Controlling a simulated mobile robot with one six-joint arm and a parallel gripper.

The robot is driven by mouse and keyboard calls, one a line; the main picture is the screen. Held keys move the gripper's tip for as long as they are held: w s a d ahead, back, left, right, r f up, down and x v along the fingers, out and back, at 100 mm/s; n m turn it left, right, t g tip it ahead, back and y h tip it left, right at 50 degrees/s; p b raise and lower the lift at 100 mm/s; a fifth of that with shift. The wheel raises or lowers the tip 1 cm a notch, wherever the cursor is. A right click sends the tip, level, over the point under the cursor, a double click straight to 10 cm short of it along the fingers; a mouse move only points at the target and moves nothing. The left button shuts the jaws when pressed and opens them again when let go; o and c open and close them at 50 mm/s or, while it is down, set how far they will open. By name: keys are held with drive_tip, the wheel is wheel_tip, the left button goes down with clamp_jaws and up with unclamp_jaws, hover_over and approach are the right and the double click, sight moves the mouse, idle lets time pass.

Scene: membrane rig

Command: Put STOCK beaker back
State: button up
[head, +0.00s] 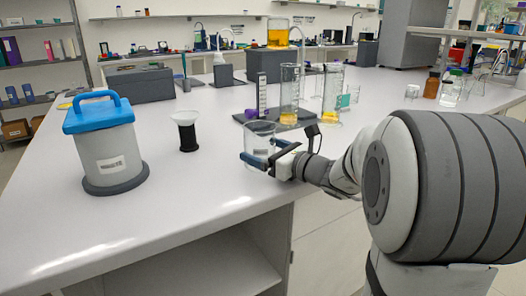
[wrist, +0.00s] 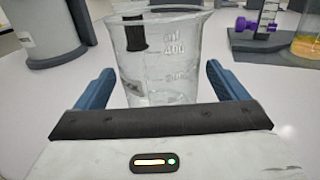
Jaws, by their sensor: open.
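A clear, empty glass beaker (head: 260,139) with white markings stands upright on the white bench near its front edge. It also shows in the wrist view (wrist: 160,65), with a partly visible label at its lower left. My gripper (head: 257,162) is open, with its blue fingers on either side of the beaker. In the wrist view the fingers (wrist: 158,88) show gaps to the glass on both sides. I cannot read whether the label says STOCK.
A grey canister with a blue lid (head: 100,145) and a black stand with a white funnel (head: 187,131) are to the left. Glass cylinders with yellow liquid (head: 290,95) stand on a dark base behind. Bench between canister and beaker is mostly clear.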

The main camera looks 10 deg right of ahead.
drive_tip(key=shift+r, duration=0.15)
drive_tip(key=shift+s+d+r, duration=0.1)
drive_tip(key=p+v, duration=0.2)
drive_tip(key=v, duration=0.9)
drive_tip(key=shift+s+d, duration=0.15)
drive_tip(key=shift+s, duration=0.2)
